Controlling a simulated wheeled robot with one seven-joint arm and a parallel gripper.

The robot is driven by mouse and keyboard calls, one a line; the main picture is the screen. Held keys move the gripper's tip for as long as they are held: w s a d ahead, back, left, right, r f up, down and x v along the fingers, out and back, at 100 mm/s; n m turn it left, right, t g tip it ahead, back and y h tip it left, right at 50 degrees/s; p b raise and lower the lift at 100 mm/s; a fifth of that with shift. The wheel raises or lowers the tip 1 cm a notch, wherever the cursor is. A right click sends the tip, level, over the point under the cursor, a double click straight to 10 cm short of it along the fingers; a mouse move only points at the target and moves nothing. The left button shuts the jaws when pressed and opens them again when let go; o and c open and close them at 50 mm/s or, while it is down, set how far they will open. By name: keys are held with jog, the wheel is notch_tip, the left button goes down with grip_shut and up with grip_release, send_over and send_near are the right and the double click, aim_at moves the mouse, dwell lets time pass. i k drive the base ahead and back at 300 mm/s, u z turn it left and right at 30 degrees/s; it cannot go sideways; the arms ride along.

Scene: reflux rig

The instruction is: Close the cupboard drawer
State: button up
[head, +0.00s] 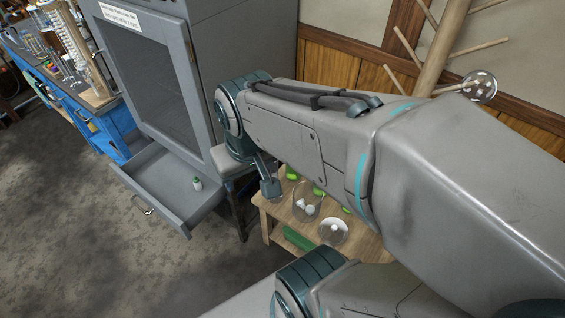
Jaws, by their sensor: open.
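The cupboard drawer (157,225) is pulled out at the bottom of the grey cupboard (215,60), on the left in the head view. It is a shallow grey tray with a metal handle (141,205) on its front. A small green-and-white bottle (197,184) stands inside it. My arm reaches in from the right, and my gripper (270,187) hangs below its far end, right of the drawer and apart from it. The gripper is small and partly hidden by my arm; it is open, and I see nothing held in it.
A low wooden table (265,215) with glassware and green items stands right of the drawer, under my arm. A blue bench (85,115) with lab glassware is at the left. A wooden rack (442,50) stands behind. The floor before the drawer is clear.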

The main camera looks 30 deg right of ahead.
aim_at(164, 180)
jog(key=u, duration=0.05)
jog(key=k, duration=0.35)
jog(key=u, duration=0.7)
jog(key=i, duration=0.75)
jog(key=z, duration=0.65)
jog(key=i, duration=0.5)
jog(key=z, duration=0.4)
